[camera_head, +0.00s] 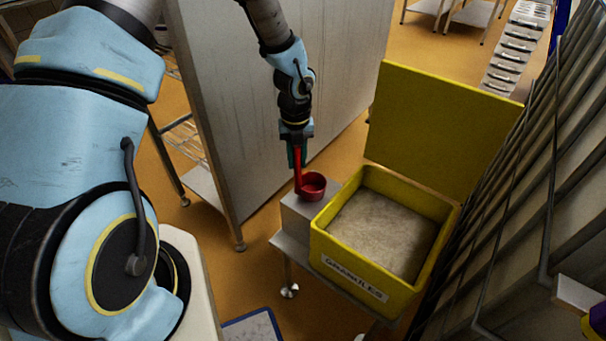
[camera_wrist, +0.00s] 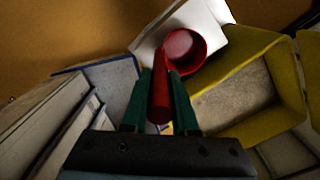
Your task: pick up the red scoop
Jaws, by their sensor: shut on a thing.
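The red scoop (camera_head: 313,187) is at the left side of the yellow box, with its cup low and its handle upright. In the head view the cup is over or on a small grey block (camera_head: 296,213); I cannot tell whether it touches. My gripper (camera_head: 297,158) is shut on the scoop's handle from above. In the wrist view the handle of the scoop (camera_wrist: 184,52) lies between the two green fingers of my gripper (camera_wrist: 160,98), and the round cup shows beyond the fingertips.
A yellow box (camera_head: 330,255) with its lid (camera_head: 437,125) open holds pale granular stuff, right of the scoop. A tall grey panel (camera_head: 260,110) stands close behind my arm. Dark slanted racks (camera_head: 510,210) line the right. A blue-rimmed tray (camera_head: 252,330) lies at the bottom.

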